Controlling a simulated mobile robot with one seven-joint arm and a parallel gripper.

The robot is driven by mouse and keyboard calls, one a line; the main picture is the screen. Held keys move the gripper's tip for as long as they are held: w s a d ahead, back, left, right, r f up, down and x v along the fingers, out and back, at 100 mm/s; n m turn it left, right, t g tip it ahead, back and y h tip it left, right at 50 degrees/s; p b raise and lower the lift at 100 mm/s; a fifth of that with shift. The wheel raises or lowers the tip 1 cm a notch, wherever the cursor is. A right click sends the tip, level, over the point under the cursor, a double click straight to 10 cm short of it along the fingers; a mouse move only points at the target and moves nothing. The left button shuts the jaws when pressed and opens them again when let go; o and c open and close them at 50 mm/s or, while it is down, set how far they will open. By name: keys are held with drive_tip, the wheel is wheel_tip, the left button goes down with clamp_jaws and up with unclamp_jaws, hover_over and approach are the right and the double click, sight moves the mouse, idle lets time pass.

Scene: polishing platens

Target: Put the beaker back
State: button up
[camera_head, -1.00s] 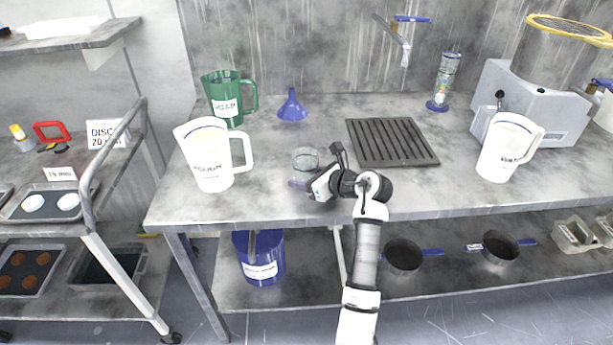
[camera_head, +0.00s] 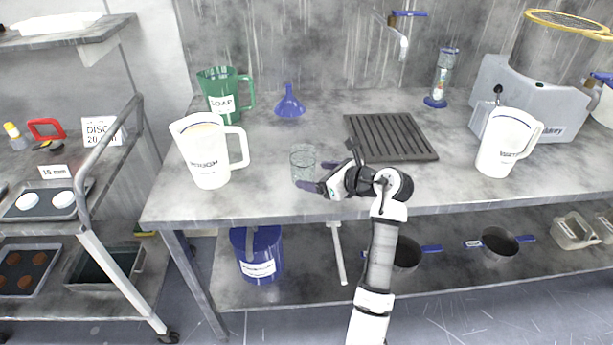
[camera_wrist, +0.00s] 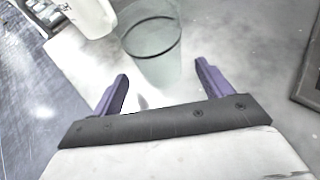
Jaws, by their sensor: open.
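A clear glass beaker (camera_head: 303,161) stands upright on the grey bench top, right of the white jug at the left. In the wrist view the beaker (camera_wrist: 152,48) stands just beyond my fingertips, with a dark line around it. My gripper (camera_head: 315,176) is open, low over the bench at the beaker's right front side. In the wrist view the two purple fingers of my gripper (camera_wrist: 162,82) are spread, with nothing held between them; the beaker's base lies near the gap. I cannot tell whether a finger touches the glass.
A white jug (camera_head: 206,158) is close left of the beaker, with a green jug (camera_head: 222,98) and blue funnel (camera_head: 289,106) behind. A dark slotted rack (camera_head: 390,137) lies to the right. Another white jug (camera_head: 497,149) and a grey machine (camera_head: 542,110) stand farther right.

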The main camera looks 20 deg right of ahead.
drive_tip(key=b+v, duration=0.1)
drive_tip(key=v, duration=0.6)
